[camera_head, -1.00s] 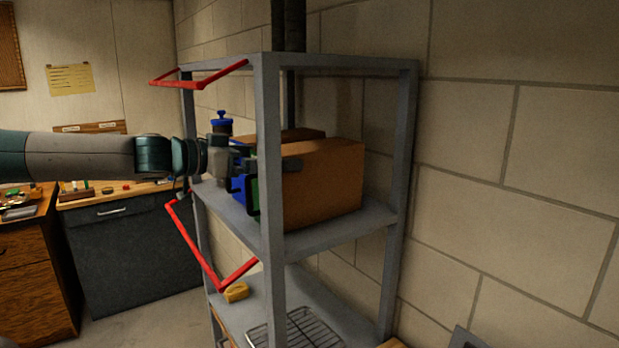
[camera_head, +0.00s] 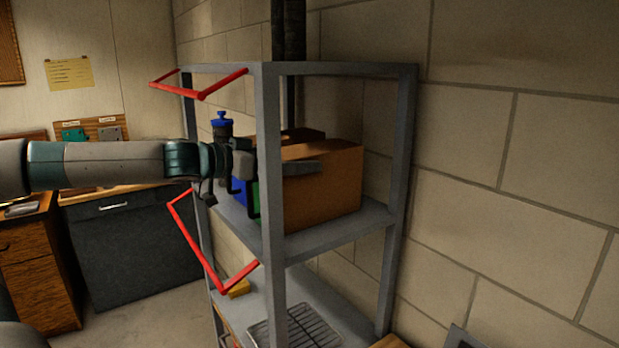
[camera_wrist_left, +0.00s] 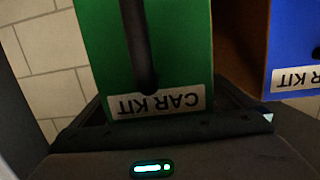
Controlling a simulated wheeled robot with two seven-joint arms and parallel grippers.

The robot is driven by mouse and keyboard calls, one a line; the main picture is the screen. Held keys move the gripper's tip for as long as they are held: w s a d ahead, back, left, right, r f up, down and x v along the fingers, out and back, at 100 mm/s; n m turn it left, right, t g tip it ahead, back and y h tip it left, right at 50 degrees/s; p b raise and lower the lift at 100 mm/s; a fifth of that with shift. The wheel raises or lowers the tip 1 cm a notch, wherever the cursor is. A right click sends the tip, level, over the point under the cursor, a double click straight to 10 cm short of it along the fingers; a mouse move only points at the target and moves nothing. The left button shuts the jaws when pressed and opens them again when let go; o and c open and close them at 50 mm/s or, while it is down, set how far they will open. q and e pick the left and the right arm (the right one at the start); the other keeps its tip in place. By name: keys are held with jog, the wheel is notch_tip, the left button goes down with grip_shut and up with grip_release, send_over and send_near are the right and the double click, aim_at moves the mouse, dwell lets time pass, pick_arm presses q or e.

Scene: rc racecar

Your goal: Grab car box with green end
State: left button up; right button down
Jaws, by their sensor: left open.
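The car box with the green end is a brown box (camera_head: 325,190) on the middle shelf; its green end (camera_head: 252,198) is mostly hidden by a shelf post and my gripper. In the left wrist view its green face (camera_wrist_left: 180,50) shows upside down with a "CAR KIT" label and a black handle. In the left wrist view the fingers lie to either side of the green end; contact cannot be told. My right gripper is not in view.
A box with a blue end (camera_wrist_left: 295,45) stands beside the green one. A blue-topped bottle (camera_head: 222,122) is behind my wrist. The grey shelf post (camera_head: 270,180) and red brackets (camera_head: 225,278) are close to my arm. A wire rack (camera_head: 298,328) lies on the lower shelf.

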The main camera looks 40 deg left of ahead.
pick_arm(q)
jog(key=shift+w+d, duration=0.1)
jog(key=shift+w, duration=0.25)
dwell(0.3)
jog(key=c, duration=1.7)
